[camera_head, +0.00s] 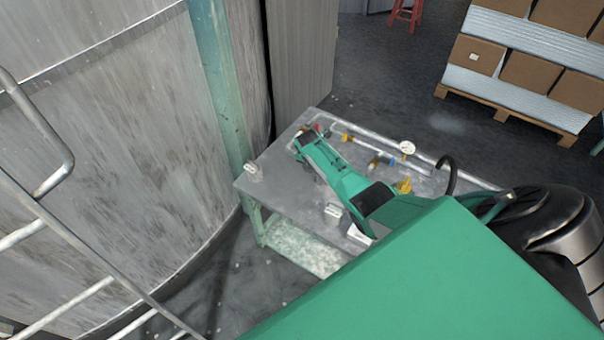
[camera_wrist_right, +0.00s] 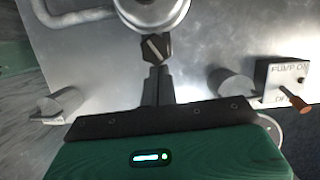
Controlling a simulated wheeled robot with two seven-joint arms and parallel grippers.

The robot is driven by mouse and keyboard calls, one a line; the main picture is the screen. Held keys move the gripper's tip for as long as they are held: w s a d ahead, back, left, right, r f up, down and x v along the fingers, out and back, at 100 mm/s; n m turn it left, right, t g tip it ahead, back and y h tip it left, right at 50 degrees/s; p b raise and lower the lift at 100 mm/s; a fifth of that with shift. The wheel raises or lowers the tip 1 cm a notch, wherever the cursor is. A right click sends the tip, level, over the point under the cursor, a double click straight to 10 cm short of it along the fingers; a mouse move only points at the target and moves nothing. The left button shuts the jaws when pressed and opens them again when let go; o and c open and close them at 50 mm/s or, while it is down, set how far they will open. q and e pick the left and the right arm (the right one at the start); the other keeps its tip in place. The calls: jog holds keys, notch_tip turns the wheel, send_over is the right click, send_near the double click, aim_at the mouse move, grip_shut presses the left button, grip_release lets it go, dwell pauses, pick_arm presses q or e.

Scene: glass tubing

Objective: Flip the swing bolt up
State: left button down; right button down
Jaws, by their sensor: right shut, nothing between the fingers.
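In the right wrist view a dark hex nut with a pale slot (camera_wrist_right: 156,48), apparently the end of the swing bolt, sits at the lower edge of a round metal fitting (camera_wrist_right: 152,12). My right gripper (camera_wrist_right: 158,72) is shut and empty, its narrow dark fingertips right at the near side of the nut. I cannot tell if they touch it. In the head view my right gripper (camera_head: 301,143) reaches over the far left part of the table, and its green body hides the bolt. My left gripper is not in view.
The metal table (camera_head: 270,172) carries pipework, a round gauge (camera_head: 407,148) and a yellow valve part (camera_head: 405,187). A large tank (camera_head: 110,130) is at left.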

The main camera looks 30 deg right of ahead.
jog(key=shift+w+d+r, duration=0.15)
jog(key=shift+d+r, duration=0.05)
jog(key=shift+d, duration=0.1)
